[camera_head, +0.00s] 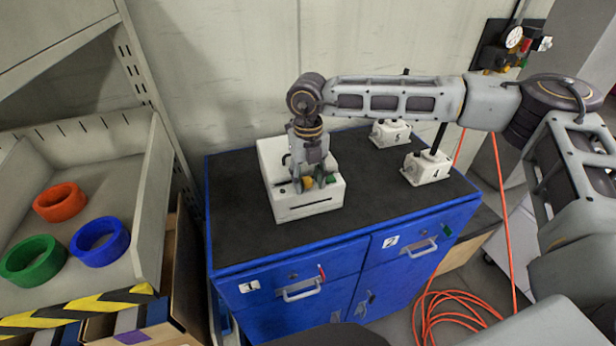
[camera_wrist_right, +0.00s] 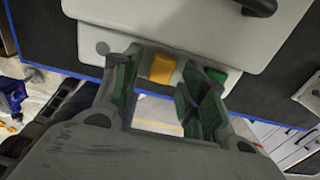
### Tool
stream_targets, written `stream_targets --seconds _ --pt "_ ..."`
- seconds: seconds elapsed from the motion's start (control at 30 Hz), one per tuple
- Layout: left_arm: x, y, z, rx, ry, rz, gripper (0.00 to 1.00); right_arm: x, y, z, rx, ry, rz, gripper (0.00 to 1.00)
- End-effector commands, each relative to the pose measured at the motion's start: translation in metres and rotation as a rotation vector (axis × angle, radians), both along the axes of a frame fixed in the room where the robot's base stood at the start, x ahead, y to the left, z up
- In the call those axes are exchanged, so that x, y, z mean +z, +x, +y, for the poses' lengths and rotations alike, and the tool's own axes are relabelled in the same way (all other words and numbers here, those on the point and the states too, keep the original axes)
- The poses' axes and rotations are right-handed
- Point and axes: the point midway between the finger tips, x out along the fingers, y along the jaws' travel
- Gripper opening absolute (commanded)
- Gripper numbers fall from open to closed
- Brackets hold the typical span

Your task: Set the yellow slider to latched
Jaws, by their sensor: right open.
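The yellow slider (camera_head: 308,183) is on a white box (camera_head: 309,206) on top of the blue cabinet. In the right wrist view the yellow slider (camera_wrist_right: 162,68) shows as a small block between my finger pads. My right gripper (camera_head: 306,176) points down over the box. It is open, with its green-padded fingers (camera_wrist_right: 158,88) on either side of the slider; whether they touch it I cannot tell. A green part (camera_wrist_right: 217,77) on the box shows beside the right-hand finger. The slider's track and markings are hidden. My left gripper is not in view.
White units marked 5 (camera_head: 390,134) and 4 (camera_head: 427,168), with black levers, stand right on the dark cabinet top (camera_head: 240,212). A bin (camera_head: 148,215) with orange, green and blue rings is at left. An orange hose (camera_head: 455,308) lies on the floor at right.

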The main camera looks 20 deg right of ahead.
Motion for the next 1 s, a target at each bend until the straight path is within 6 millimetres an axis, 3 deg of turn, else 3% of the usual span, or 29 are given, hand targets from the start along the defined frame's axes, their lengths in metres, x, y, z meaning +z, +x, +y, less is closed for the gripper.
stream_targets --seconds 0.2,0.57,1.0 --pt "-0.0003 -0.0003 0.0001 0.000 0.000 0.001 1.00 -0.0003 0.0000 0.0001 0.000 0.000 0.000 0.43" --pt "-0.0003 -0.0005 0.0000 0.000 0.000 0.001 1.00 0.0000 0.0000 0.0000 0.000 0.000 0.000 0.00" --pt "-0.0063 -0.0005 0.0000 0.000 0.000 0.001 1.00 -0.0009 0.0002 0.0083 0.001 0.000 -0.001 0.00"
